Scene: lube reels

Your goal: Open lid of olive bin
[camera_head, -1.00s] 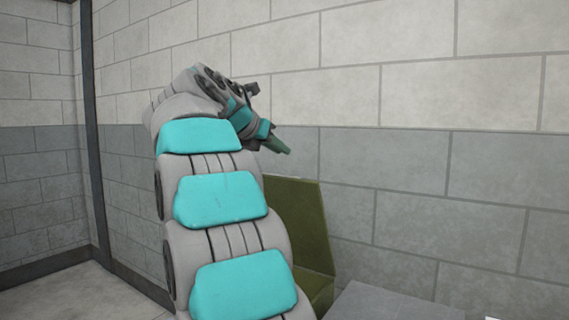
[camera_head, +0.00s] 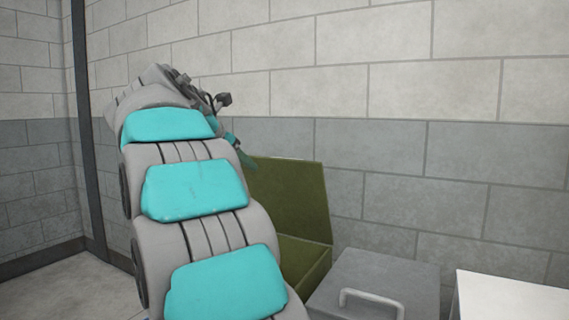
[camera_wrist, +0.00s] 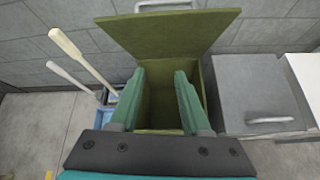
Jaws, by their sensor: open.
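The olive bin (camera_head: 303,262) stands against the wall, partly hidden behind my arm in the head view. Its lid (camera_head: 290,197) stands raised at the back, leaning toward the wall. In the wrist view the raised lid (camera_wrist: 168,36) has a light handle (camera_wrist: 166,4) at its far edge, and the bin's inside (camera_wrist: 160,108) shows open and looks empty. My gripper (camera_wrist: 160,75) is open, its two green fingers apart over the bin's opening with nothing between them. In the head view the gripper (camera_head: 244,155) is partly hidden and near the lid's upper left.
A grey bin (camera_head: 375,283) with a shut lid and handle stands right of the olive bin. A white bin (camera_head: 510,298) is farther right. In the wrist view, a blue bucket (camera_wrist: 105,98) with pale-handled tools (camera_wrist: 85,62) stands at the left. The wall is close behind.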

